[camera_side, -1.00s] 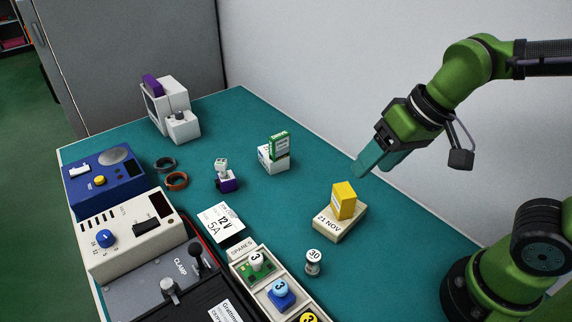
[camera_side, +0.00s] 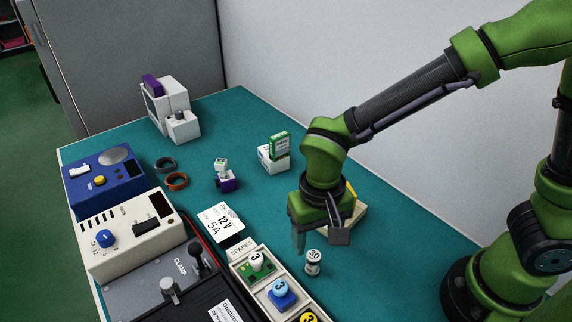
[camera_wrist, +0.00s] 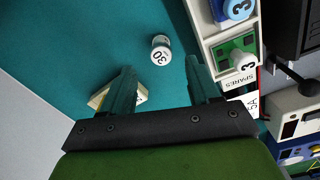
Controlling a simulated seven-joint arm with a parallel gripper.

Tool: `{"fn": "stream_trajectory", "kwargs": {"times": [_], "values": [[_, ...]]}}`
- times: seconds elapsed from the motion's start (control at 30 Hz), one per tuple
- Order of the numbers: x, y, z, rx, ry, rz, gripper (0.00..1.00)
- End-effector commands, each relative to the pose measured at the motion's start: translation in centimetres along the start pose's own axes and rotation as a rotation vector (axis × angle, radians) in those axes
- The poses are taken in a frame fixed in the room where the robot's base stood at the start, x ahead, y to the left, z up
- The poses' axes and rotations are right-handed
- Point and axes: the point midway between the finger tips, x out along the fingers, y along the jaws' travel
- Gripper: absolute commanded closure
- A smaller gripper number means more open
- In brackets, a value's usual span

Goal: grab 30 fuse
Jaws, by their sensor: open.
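The 30 fuse (camera_side: 313,262) is a small white-topped cylinder with a grey body, standing upright on the teal bench just right of the spares tray. In the wrist view the 30 fuse (camera_wrist: 161,49) lies beyond the fingertips, between the lines of the two fingers. My gripper (camera_side: 299,240) points down, just left of and behind the fuse in the side view. In the wrist view my gripper (camera_wrist: 160,82) is open and empty, its teal fingers apart from the fuse.
The spares tray (camera_side: 244,269) holds fuses marked 3 close to the left. Bench right of the fuse is clear.

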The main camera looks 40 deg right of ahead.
Motion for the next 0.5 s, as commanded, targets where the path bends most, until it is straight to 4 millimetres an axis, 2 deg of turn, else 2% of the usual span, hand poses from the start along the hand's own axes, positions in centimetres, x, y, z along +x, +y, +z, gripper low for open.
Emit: {"fn": "stream_trajectory", "kwargs": {"times": [0.1, 0.37, 0.5], "values": [[2.0, 0.1, 0.1, -0.001, -0.003, 0.003, 0.39], [4.0, 0.0, 0.0, 0.000, -0.001, 0.001, 0.39], [6.2, -0.1, 0.1, -0.001, -0.003, 0.004, 0.39]]}}
